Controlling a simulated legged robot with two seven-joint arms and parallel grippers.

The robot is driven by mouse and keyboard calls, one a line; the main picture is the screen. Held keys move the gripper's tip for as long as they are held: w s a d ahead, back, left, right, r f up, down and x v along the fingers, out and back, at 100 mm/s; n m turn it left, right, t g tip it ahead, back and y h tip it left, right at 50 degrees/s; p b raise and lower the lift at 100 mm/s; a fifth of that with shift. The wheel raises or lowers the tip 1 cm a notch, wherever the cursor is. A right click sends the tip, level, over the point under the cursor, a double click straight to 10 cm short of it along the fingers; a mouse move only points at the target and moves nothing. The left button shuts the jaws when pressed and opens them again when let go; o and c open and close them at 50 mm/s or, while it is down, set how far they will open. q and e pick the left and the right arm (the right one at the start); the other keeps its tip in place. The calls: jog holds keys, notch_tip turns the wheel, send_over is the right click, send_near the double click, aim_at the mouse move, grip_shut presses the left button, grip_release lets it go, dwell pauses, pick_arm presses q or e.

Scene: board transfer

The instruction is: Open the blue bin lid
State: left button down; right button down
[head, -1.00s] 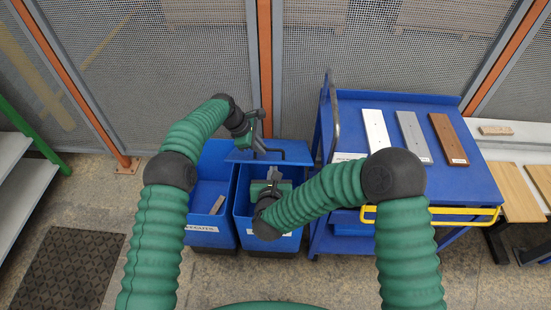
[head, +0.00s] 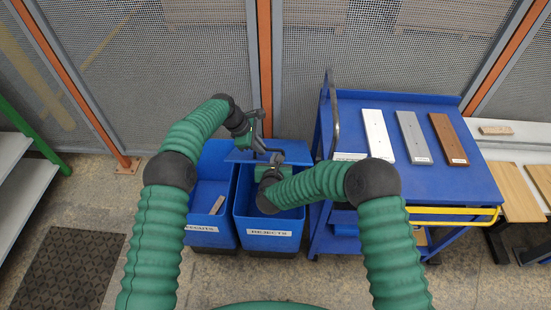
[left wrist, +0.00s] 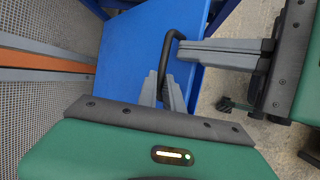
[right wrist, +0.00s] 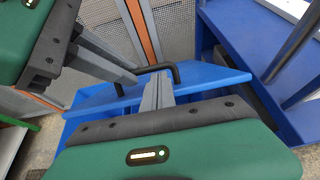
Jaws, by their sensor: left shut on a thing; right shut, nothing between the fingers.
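The blue lid (head: 296,152) of the REJECTS bin (head: 269,233) is raised at the back, and the bin's opening shows in front of it. The lid has a black bar handle (left wrist: 170,48). My left gripper (head: 262,148) is shut on the handle; its fingers also show in the left wrist view (left wrist: 163,88). My right gripper (head: 275,166) is shut and empty, close beside the handle and the lid's edge; its fingers show in the right wrist view (right wrist: 158,92). Whether it touches the lid is unclear. My right forearm hides part of the bin's inside.
A second blue bin (head: 208,222) holding a small board (head: 217,204) stands to the left. A blue cart (head: 440,185) with white, grey and brown boards stands close on the right. A mesh fence (head: 360,80) is behind the bins.

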pick_arm(q)
jog(key=shift+w+a+f, duration=0.1)
jog(key=shift+a+f, duration=0.05)
jog(key=shift+a, duration=0.15)
pick_arm(e)
jog(key=shift+w+r, duration=0.85)
jog(key=shift+r, duration=0.1)
pick_arm(q)
jog(key=c, duration=1.5)
grip_release()
jog(key=shift+d, duration=0.1)
pick_arm(e)
jog(key=shift+f, duration=0.1)
